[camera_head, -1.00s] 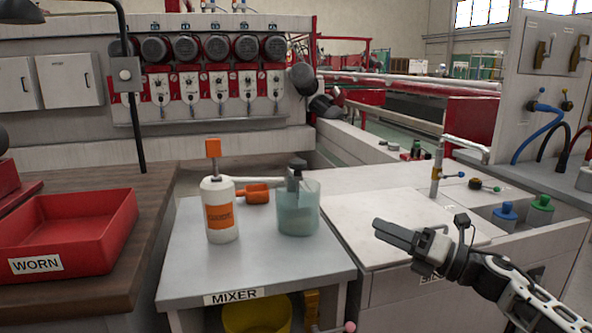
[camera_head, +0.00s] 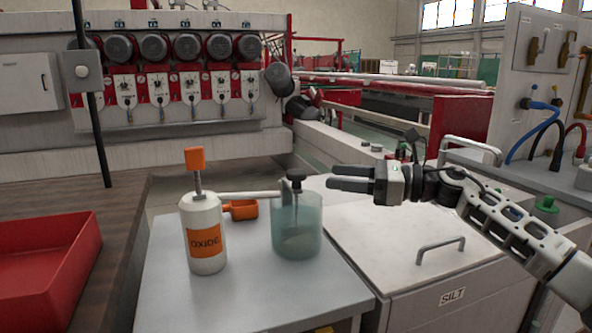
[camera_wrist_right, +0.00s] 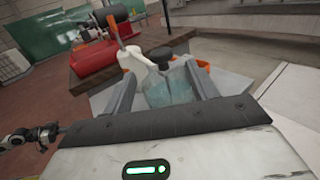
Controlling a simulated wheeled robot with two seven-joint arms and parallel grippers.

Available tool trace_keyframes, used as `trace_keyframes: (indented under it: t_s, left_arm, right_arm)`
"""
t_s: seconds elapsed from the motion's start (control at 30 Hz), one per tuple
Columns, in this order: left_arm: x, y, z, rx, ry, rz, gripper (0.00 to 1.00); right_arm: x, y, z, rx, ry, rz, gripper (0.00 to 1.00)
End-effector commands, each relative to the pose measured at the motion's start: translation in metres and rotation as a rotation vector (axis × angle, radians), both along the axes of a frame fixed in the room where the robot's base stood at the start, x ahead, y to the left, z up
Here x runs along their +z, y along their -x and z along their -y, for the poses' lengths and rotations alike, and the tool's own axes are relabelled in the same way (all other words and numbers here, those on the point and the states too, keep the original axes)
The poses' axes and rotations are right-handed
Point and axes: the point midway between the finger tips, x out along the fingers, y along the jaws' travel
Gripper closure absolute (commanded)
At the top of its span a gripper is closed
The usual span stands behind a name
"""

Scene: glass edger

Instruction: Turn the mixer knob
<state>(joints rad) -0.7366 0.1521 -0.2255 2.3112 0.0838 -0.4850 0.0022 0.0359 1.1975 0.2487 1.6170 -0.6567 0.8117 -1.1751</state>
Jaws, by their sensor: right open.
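The mixer is a clear blue-green jar (camera_head: 297,232) with a dark knob (camera_head: 296,175) on top, standing on the grey mixer table (camera_head: 175,300). My right gripper (camera_head: 332,178) is open and empty, just right of the knob at about its height in the head view, with a visible gap. In the right wrist view the jar (camera_wrist_right: 170,88) and its dark knob (camera_wrist_right: 160,54) lie ahead between the two spread fingers (camera_wrist_right: 164,88).
A white oxide bottle (camera_head: 206,240) with an orange top stands left of the jar. An orange scoop (camera_head: 241,209) lies behind it. A red bin (camera_head: 45,262) is at far left. The silt box lid (camera_head: 400,235) with a handle is at right.

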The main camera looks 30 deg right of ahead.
Motion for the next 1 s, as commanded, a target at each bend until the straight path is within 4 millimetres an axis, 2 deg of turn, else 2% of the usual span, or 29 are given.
trace_keyframes:
  t_s: [0.1,0.53,0.7,0.97,1.0]
  left_arm:
    - [0.004,0.000,0.000,0.001,0.000,-0.006,1.00]
    - [0.012,-0.005,-0.001,0.014,0.005,-0.022,1.00]
    - [0.013,-0.005,-0.001,0.014,0.007,-0.024,1.00]
    - [0.010,-0.005,-0.002,0.015,0.005,-0.028,1.00]
    - [0.010,-0.005,-0.002,0.015,0.005,-0.028,1.00]
  right_arm:
    - [0.005,-0.014,-0.012,0.000,-0.002,0.005,0.42]
    - [0.003,-0.061,-0.054,0.000,-0.004,0.002,0.42]
    - [0.001,-0.069,-0.061,-0.001,-0.003,0.000,0.42]
    - [0.000,-0.070,-0.062,-0.001,-0.002,-0.001,0.42]
    - [0.000,-0.070,-0.062,-0.001,-0.002,-0.001,0.45]
